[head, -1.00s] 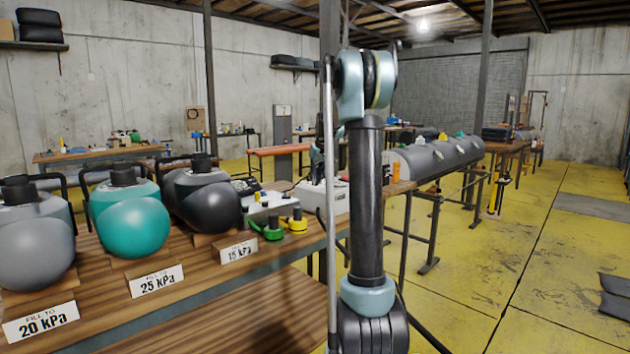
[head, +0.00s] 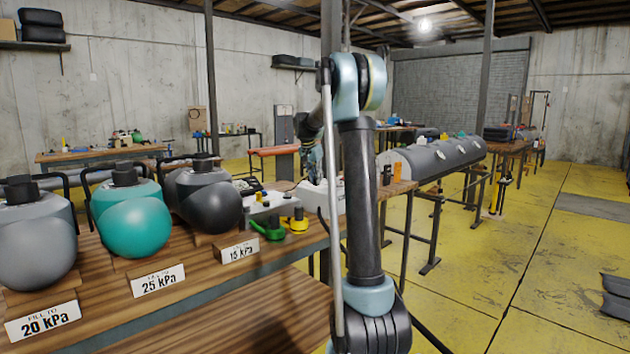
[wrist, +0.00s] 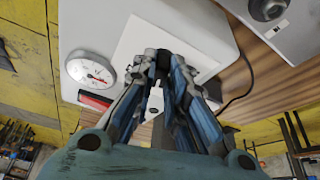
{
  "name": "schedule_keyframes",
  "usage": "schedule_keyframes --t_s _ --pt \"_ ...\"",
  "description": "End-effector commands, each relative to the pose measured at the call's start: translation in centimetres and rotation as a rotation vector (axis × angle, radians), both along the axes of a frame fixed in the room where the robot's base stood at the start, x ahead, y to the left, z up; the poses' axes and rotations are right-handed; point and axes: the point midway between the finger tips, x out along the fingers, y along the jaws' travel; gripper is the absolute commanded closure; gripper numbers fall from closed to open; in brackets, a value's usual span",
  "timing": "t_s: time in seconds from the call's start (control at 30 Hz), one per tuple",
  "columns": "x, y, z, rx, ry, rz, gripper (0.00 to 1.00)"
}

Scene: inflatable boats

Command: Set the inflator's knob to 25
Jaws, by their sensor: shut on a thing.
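The inflator (wrist: 138,24) is a white box. In the wrist view it fills the upper middle, with a round dial gauge (wrist: 91,70) and a red strip (wrist: 95,102) at its left; the gauge's reading is too small to make out. My gripper (wrist: 164,72) is shut on the dark knob (wrist: 162,56) on the inflator's pale panel. The fingers hide most of the knob, and its setting cannot be read. In the head view the inflator (head: 313,197) stands at the bench's far end, partly hidden behind my arm.
A green (head: 270,229) and a yellow fitting (head: 296,222) lie near the inflator. A grey boat tube (head: 430,157) rests behind. The yellow floor at right is mostly clear.

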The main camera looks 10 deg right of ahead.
Motion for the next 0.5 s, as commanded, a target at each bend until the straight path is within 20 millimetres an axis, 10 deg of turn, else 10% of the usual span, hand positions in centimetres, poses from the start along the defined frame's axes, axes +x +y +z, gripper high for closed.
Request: schedule_keyframes --t_s 0.5 --pt "0.24 0.15 -0.1 0.0 0.003 -0.486 1.0"
